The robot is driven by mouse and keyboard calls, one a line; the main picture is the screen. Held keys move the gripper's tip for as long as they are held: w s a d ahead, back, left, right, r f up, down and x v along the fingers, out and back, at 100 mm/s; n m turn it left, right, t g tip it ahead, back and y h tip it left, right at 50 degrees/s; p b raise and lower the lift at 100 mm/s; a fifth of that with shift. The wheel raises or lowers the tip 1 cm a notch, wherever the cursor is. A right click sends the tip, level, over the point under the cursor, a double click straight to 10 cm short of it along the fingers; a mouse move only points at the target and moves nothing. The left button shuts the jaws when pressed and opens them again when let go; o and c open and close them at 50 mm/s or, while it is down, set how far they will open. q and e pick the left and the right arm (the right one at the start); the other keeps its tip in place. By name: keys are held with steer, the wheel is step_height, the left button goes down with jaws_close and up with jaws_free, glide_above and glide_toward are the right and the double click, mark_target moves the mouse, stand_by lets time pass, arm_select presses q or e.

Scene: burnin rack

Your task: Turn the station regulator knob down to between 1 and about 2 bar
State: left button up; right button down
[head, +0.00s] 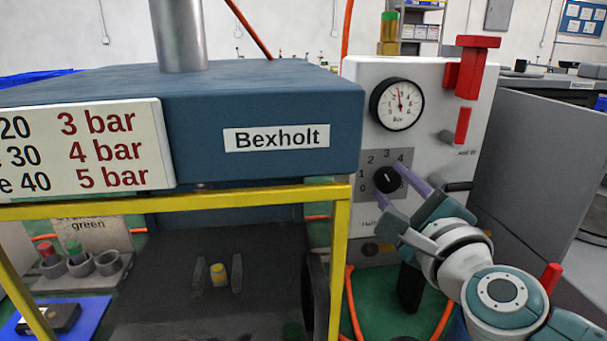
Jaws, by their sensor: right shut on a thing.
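The black regulator knob (387,181) sits on a grey scale plate marked 0 to 4, on the front of the white station panel (362,80). The direction of its small white mark is hard to read. Above it is a round pressure gauge (412,112) marked in bar; its needle points nearly straight up, around 3. My right gripper (389,180) comes from the lower right, with one purple finger above right of the knob and one below it. It is shut on the knob. My left gripper is not in view.
A blue press housing (270,100) labelled Bexholt, with a yellow frame (250,197), stands close left of the panel. A red handle (472,65) and a red lever (462,125) stick out at upper right. Orange hoses (352,300) run below. A grey cabinet (535,170) stands right.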

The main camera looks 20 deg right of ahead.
steer(key=n, duration=0.3)
steer(key=shift+r+p, duration=0.1)
steer(key=shift+p, duration=0.25)
steer(key=shift+n, duration=0.5)
steer(key=shift+c, duration=1.9)
jaws_free()
